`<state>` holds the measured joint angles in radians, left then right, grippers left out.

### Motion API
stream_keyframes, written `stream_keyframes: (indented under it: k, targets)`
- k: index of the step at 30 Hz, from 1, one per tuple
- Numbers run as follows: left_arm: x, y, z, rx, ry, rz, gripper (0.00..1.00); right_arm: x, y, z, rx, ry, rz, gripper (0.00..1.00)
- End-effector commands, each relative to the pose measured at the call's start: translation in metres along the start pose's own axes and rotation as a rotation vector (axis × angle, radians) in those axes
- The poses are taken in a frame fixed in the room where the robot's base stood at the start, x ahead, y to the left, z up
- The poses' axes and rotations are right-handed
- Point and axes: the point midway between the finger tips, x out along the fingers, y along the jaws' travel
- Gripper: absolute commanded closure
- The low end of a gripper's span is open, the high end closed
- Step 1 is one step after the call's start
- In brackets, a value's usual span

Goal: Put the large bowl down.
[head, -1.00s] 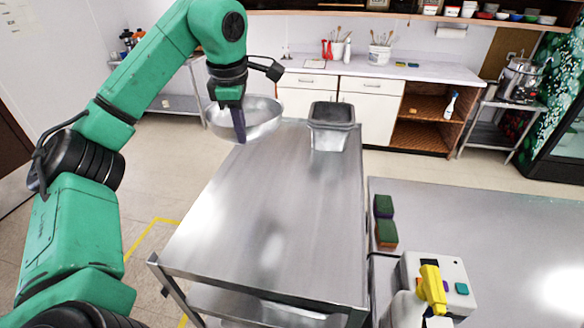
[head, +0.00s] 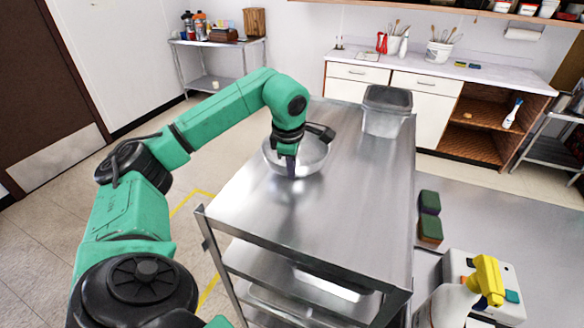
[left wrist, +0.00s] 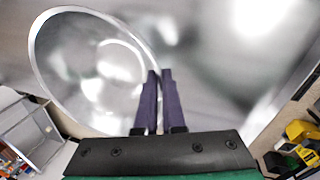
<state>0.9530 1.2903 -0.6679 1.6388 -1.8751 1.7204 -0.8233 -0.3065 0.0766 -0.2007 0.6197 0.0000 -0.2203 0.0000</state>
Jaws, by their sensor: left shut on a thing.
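The large bowl (head: 312,160) is a shiny metal bowl. In the head view it is upright at the left side of the steel cart top (head: 330,205), and it looks to be on or just above the surface; I cannot tell which. My left gripper (head: 291,168) is shut on the bowl's near rim, fingers pointing down. In the left wrist view the bowl (left wrist: 85,60) fills the left, and the dark purple fingers of the left gripper (left wrist: 157,85) close at its rim. My right gripper is in neither view.
The cart top in front of the bowl is clear.

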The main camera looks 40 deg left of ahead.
Motion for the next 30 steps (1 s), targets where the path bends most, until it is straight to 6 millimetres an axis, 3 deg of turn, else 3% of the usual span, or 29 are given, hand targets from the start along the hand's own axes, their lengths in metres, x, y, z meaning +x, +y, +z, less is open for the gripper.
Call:
stream_keyframes:
  k: [4,6,7,20,27,30]
  targets:
    - [0.002,0.0,0.0,0.0,-0.001,0.0,1.0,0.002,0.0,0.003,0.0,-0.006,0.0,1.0]
    - [0.001,0.0,0.0,0.0,0.0,-0.001,0.71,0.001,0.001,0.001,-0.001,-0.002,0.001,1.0]
    - [0.001,0.0,0.0,0.0,0.0,-0.001,0.64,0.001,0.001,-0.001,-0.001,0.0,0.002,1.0]
    - [-0.009,0.001,0.001,0.0,-0.002,0.001,0.64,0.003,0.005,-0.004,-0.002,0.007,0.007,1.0]
    - [-0.064,0.0,0.002,0.002,-0.006,0.005,0.64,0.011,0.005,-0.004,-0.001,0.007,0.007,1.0]
    - [-0.095,0.002,0.001,0.001,-0.004,0.004,0.64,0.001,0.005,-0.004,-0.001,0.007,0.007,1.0]
